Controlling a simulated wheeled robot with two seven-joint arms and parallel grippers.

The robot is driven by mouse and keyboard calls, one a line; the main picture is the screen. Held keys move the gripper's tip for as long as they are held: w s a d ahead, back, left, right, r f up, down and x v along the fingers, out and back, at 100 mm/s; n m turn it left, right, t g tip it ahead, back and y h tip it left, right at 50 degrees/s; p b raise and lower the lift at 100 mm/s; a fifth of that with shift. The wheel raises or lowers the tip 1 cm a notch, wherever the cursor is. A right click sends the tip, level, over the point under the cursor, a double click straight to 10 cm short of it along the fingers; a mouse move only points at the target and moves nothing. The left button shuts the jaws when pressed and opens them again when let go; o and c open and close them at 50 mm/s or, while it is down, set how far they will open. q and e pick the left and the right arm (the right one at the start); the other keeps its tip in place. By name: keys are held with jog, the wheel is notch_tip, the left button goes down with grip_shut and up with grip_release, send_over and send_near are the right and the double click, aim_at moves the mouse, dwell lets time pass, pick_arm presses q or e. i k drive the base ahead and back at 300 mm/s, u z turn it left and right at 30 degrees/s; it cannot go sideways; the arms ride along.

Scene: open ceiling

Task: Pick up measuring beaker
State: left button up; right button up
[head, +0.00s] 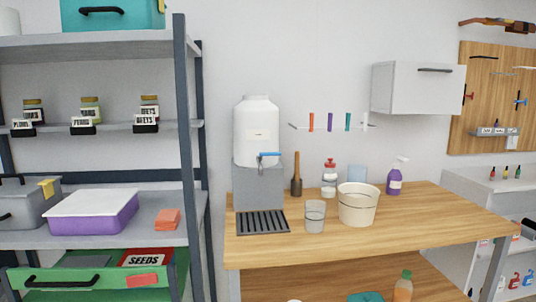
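A clear, greyish beaker-like cup (315,216) stands upright on the wooden table (430,215), near its front edge. It is between the drip grate of the water dispenser and a cream bucket. Any measuring marks on it are too small to tell. Neither of my grippers shows in the head view.
A water dispenser (257,130) with a blue tap stands at the table's left. The cream bucket (358,204) is close right of the cup. A red-capped bottle (329,180) and a purple spray bottle (394,178) stand behind. A metal shelf (95,48) fills the left. The table's right side is clear.

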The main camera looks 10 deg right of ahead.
aim_at(315, 210)
jog(key=u, duration=0.95)
jog(key=i, duration=1.35)
jog(key=z, duration=1.65)
jog(key=i, duration=0.5)
jog(key=u, duration=0.05)
